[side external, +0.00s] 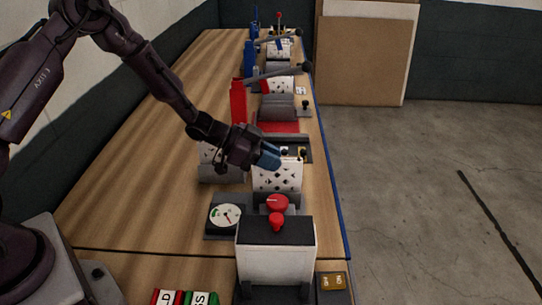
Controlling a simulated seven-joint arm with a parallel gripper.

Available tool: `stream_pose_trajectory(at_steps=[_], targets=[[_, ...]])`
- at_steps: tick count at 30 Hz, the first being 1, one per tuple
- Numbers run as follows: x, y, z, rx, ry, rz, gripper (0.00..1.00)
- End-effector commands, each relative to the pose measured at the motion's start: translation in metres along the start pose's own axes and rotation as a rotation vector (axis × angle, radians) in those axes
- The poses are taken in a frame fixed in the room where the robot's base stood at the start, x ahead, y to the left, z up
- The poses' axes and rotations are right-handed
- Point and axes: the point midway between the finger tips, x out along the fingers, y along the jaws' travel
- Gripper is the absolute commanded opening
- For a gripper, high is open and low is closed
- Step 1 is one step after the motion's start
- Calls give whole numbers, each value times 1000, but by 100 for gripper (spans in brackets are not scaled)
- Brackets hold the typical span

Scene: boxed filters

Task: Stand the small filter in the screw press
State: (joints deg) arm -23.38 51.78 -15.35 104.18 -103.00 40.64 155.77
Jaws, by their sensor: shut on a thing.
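My gripper (268,157), with blue fingertips, is at mid-table, at the upper left edge of a white box with dark diamond marks (278,180). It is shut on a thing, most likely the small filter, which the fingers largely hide. I cannot tell whether the marked box itself is the held thing or stands behind it. A device with red knobs (277,204) stands just in front of the marked box. I cannot tell for sure which device is the screw press.
A round gauge (228,215) lies left of the red knobs. A white block with a black top (275,257) stands nearest the camera. A red lever device (239,101) and blue ones (250,58) stand farther back. The left of the wooden table (140,175) is clear.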

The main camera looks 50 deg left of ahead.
Motion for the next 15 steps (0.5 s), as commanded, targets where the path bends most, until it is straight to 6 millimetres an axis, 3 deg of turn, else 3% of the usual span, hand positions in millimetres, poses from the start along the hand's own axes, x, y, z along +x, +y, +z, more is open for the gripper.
stream_pose_trajectory(at_steps=[15], targets=[[4,0,7,1,0,0,0]])
